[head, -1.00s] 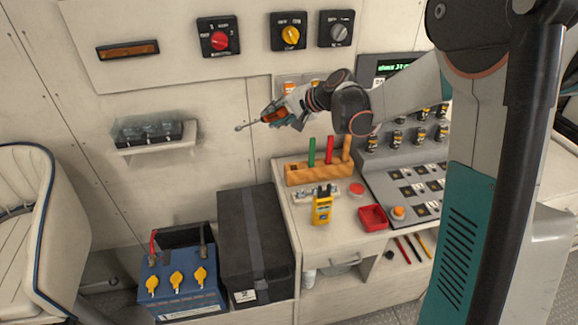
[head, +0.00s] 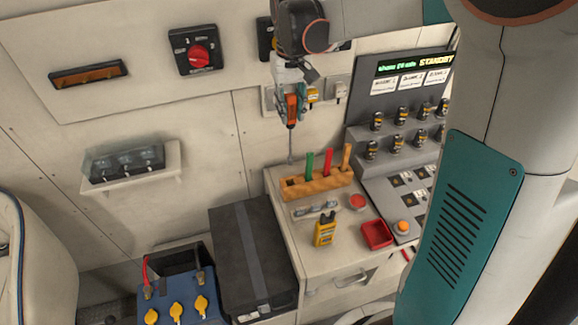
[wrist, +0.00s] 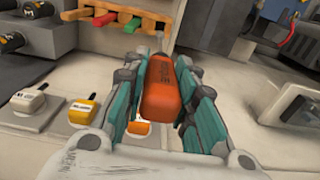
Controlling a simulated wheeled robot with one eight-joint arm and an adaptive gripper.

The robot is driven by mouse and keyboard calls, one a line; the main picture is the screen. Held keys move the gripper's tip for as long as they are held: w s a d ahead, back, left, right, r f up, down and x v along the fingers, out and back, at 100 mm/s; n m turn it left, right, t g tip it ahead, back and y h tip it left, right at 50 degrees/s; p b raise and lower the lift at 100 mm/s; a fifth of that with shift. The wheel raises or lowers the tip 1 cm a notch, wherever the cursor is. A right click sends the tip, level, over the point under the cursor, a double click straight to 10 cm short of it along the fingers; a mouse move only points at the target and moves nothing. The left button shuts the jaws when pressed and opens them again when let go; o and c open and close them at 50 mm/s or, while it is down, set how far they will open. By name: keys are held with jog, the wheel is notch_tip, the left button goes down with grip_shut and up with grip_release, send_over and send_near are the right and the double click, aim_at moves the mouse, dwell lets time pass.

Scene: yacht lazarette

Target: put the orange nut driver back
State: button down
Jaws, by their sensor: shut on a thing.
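The orange nut driver (head: 291,110) is in my gripper (head: 290,104), which is shut on its handle. The driver hangs upright, shaft down, its tip above the left end of the wooden rack (head: 325,183). The rack stands at the back of the bench and holds a green-handled (head: 309,163), a red-handled (head: 328,160) and an orange-handled tool (head: 346,157). Its left end holds no tool. In the wrist view the orange handle (wrist: 160,92) sits between the teal fingers, and the shaft runs towards the rack's right end. Whether the tip touches the rack is unclear.
A yellow meter (head: 325,231), a red tray (head: 377,235) and a red button (head: 357,202) are on the bench before the rack. A console (head: 400,130) stands right, a black case (head: 252,250) left. Wall switches sit just behind my gripper.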

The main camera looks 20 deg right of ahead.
aim_at(290, 158)
notch_tip(290, 158, down, 17)
jog(key=shift+r+b, duration=0.1)
jog(key=shift+b, duration=1.1)
jog(key=c, duration=1.3)
grip_release()
